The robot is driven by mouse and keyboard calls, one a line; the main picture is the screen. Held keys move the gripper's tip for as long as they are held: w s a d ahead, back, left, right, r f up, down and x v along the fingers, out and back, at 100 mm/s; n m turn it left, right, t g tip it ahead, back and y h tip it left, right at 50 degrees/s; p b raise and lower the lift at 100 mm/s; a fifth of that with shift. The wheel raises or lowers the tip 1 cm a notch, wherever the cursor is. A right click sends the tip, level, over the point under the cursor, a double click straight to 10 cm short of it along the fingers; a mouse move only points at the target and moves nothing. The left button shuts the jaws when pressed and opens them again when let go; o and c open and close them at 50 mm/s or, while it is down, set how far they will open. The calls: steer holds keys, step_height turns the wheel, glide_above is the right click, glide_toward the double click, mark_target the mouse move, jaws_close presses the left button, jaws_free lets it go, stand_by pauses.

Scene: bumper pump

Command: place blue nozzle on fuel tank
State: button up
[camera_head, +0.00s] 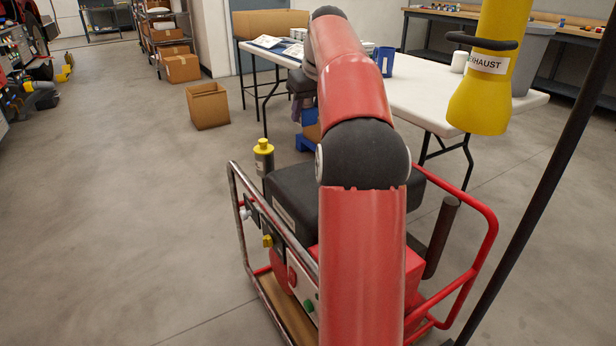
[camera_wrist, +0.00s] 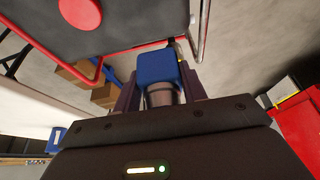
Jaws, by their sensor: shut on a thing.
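The blue nozzle (camera_wrist: 157,68) shows in the wrist view with a grey cylindrical part between my fingers. My gripper (camera_wrist: 158,92) is shut on it, one dark finger at each side. In the head view my gripper (camera_head: 299,106) hangs beyond my red arm, near the table's near edge; I cannot make out the nozzle there. The dark fuel tank (camera_head: 290,188) sits on top of the red-framed machine, partly hidden by my arm. In the wrist view the dark tank top (camera_wrist: 135,22) with a round red cap lies at the upper left, apart from the nozzle.
A yellow exhaust hose (camera_head: 483,95) hangs at the upper right. A white table (camera_head: 425,92) stands behind the machine, with a blue container (camera_head: 384,62) on it. A yellow-capped post (camera_head: 263,157) rises at the machine's left. An open cardboard box (camera_head: 208,106) stands on clear floor.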

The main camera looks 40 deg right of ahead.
step_height(320, 180, down, 17)
steer(key=b, duration=0.3)
steer(key=shift+r, duration=0.15)
steer(key=shift+f+b, duration=0.25)
steer(key=shift+b, duration=0.05)
steer(key=o, duration=1.1)
steer(key=shift+r, duration=0.1)
